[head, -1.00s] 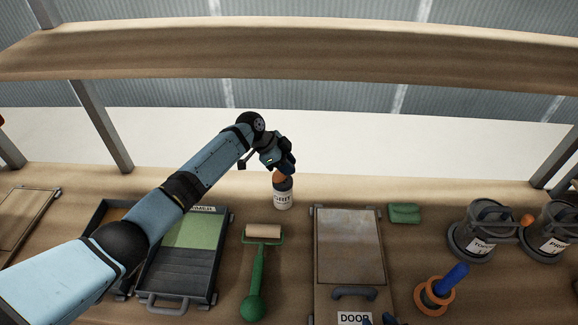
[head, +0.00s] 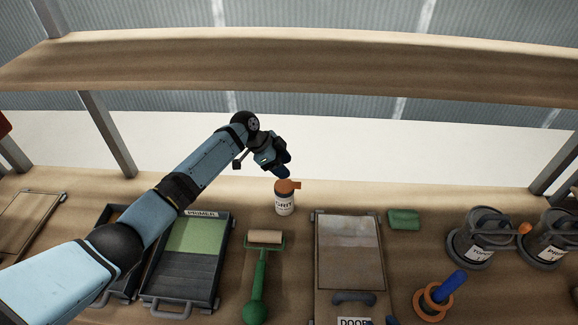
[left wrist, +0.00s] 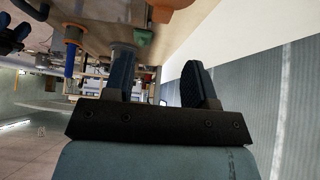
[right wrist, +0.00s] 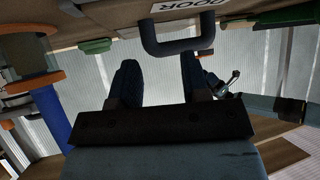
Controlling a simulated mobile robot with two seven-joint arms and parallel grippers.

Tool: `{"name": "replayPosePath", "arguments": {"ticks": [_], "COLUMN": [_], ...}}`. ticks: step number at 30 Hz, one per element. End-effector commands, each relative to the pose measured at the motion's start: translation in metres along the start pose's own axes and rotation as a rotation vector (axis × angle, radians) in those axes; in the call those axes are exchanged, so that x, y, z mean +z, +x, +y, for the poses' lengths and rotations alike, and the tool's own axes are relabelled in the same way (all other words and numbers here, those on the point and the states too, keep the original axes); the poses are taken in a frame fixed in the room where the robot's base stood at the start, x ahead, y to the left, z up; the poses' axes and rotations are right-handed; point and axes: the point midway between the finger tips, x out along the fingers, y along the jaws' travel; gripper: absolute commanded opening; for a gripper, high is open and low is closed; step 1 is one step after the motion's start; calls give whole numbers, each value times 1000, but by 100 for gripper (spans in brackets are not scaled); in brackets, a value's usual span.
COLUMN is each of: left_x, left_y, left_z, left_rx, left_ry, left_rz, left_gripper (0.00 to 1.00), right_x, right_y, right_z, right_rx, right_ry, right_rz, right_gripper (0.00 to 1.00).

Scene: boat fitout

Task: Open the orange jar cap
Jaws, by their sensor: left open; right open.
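The white jar (head: 284,206), its label partly readable as "GRIT", stands upright at the back of the bench. Its orange cap (head: 284,187) sits on top, with a small orange tab sticking out to the right. My left gripper (head: 282,170) is open just above and slightly left of the cap, apart from it. The left wrist view shows its two fingers (left wrist: 160,80) spread and empty; an orange piece, likely the cap, is cut off at that view's top edge. My right gripper (right wrist: 160,75) is open and empty, near the handle of the DOOR panel.
A paint tray (head: 187,265) lies left of the jar and a green-handled roller (head: 258,275) in front. The DOOR panel (head: 348,250) lies to the right, with a green block (head: 404,219), a blue peg with orange rings (head: 440,295) and dark cans (head: 480,240). A shelf (head: 300,70) spans above.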

Motion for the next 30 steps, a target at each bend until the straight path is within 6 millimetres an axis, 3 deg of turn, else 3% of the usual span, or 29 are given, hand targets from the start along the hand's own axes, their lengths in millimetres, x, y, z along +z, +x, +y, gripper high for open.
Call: {"name": "replayPosePath", "arguments": {"ticks": [1,3,12,18,30], "left_x": [-4,-4,-2,0,0], "left_y": [-20,-38,-91,-104,-105], "left_z": [0,0,0,0,0], "left_rx": [-1,-2,0,0,1], "left_ry": [-1,-1,-1,-1,-1], "left_rz": [0,-1,0,0,0], "left_gripper": [51,51,51,51,51], "right_x": [-14,-23,-41,-37,-37], "right_y": [-9,-15,-33,-32,-29], "right_z": [2,4,7,7,7], "right_rx": [4,11,24,34,36], "right_ry": [-1,-2,7,37,42], "right_rz": [3,7,4,-10,-9], "right_gripper": [43,43,43,43,43]}}
